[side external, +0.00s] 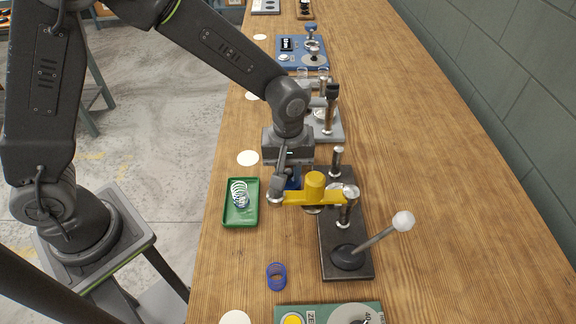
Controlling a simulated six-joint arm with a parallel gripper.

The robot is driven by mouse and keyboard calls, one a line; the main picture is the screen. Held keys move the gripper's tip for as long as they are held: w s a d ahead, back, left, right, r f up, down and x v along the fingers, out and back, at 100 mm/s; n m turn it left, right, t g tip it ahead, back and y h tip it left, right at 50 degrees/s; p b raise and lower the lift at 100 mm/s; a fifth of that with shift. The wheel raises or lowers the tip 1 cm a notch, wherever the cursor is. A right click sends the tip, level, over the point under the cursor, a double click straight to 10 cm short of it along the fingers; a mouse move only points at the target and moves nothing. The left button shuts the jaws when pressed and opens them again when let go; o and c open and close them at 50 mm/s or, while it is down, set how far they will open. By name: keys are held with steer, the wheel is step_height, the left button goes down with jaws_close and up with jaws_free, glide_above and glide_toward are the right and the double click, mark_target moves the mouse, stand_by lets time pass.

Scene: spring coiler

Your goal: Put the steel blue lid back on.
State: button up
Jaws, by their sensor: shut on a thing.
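My gripper (284,190) points down over the near coiler, just left of its yellow crank piece (315,188). It is shut on a dark blue thing (294,178), which seems to be the steel blue lid. Only a small part of it shows; the fingers and the yellow piece hide the rest. I cannot tell whether it touches anything below. The coiler (345,210) has a dark base plate, metal posts and a lever with a white ball knob (403,221).
A green tray (228,221) with a pale coil spring is left of the coiler. Other machines line the bench behind, and a green panel (320,314) is nearest. The right side is clear.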

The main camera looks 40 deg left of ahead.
steer(key=shift+f, duration=0.15)
steer(key=o, duration=1.1)
steer(key=shift+o, duration=0.2)
steer(key=shift+r, duration=4.25)
steer(key=s+a+r+m+t, duration=0.5)
steer(key=s+a+r+m, duration=0.3)
steer(key=s+a+r, duration=0.3)
steer(key=s+a, duration=0.1)
steer(key=s, duration=0.3)
steer(key=shift+s+a+m, duration=0.15)
steer(key=shift+s+m, duration=0.15)
